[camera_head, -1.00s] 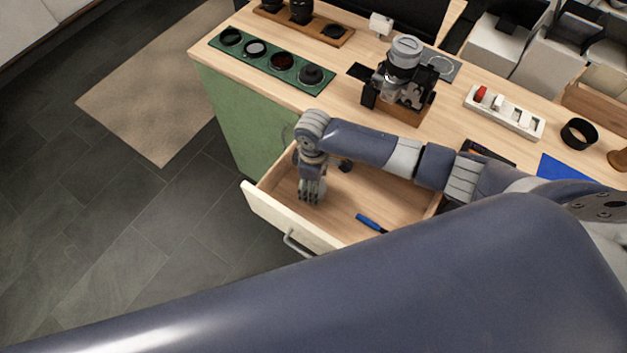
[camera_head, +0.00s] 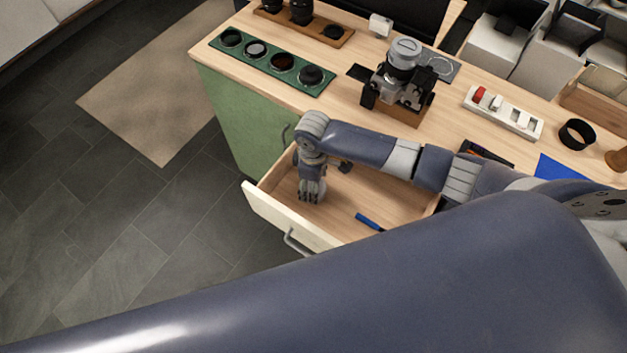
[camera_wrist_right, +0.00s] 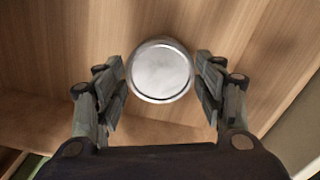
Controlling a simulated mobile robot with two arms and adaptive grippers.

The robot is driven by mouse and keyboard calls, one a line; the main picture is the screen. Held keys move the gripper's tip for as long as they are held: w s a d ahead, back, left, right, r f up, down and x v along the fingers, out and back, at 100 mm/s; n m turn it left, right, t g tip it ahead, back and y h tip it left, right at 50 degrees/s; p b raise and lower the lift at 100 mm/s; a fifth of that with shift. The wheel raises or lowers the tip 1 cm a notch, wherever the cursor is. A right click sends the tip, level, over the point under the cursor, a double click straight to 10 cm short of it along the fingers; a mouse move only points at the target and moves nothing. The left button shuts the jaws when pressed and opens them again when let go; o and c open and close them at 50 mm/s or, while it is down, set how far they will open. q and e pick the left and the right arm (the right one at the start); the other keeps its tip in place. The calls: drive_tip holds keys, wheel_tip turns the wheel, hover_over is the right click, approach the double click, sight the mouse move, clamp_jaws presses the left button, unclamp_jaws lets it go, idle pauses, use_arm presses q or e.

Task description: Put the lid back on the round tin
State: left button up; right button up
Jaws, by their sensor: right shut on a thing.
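My right gripper (camera_head: 311,194) points down into the open drawer (camera_head: 262,203). In the right wrist view its fingers (camera_wrist_right: 161,95) stand on both sides of a round silver metal piece (camera_wrist_right: 161,71) with a raised rim, shut on it. I cannot tell whether this is the lid alone or the tin with its lid on. Wood shows around it. In the head view the gripper hides this piece. No other part of a round tin can be made out. My left gripper is out of view.
A blue-handled tool (camera_head: 369,221) lies in the drawer to the right of the gripper. On the wooden counter (camera_head: 456,124) above stand a camera on a wooden block (camera_head: 401,109), a green tray of round filters (camera_head: 325,90), a white strip (camera_head: 516,121) and a black ring (camera_head: 577,147).

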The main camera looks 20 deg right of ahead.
drive_tip(key=shift+p, duration=0.35)
idle(0.7)
drive_tip(key=shift+f, duration=0.1)
drive_tip(key=o, duration=0.7)
drive_tip(key=shift+o, duration=0.2)
drive_tip(key=o, duration=0.3)
drive_tip(key=shift+r+p, duration=3.55)
drive_tip(key=shift+p, duration=0.4)
